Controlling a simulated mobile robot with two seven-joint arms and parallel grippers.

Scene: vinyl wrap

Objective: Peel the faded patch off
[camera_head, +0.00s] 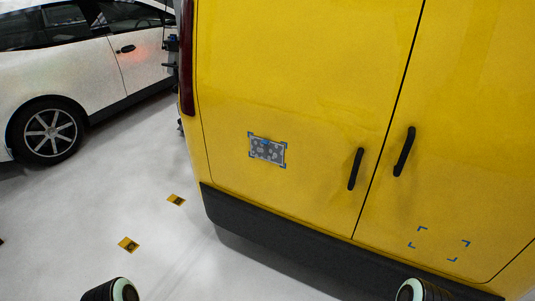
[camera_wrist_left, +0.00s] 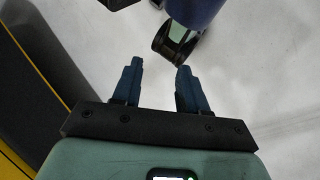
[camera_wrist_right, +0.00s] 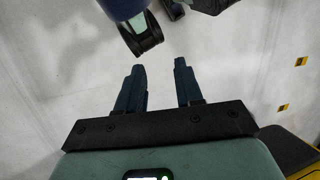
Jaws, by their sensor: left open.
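The faded patch (camera_head: 267,151) is a small grey rectangle with a mottled pattern on the yellow van's left rear door. Blue corner marks frame it, and it looks flat on the panel. My left gripper (camera_wrist_left: 157,75) is open and empty in the left wrist view, over the floor beside the van's dark bumper. My right gripper (camera_wrist_right: 157,72) is open and empty in the right wrist view, also over bare floor. Neither gripper's fingers show in the head view, where only parts of my arms appear at the bottom edge. Both are apart from the patch.
The yellow van (camera_head: 300,60) has two black door handles (camera_head: 355,169) right of the patch and a dark bumper (camera_head: 290,235) below. Empty blue corner marks (camera_head: 438,244) sit on the right door. A white car (camera_head: 75,70) stands left. Yellow markers (camera_head: 129,244) lie on open floor.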

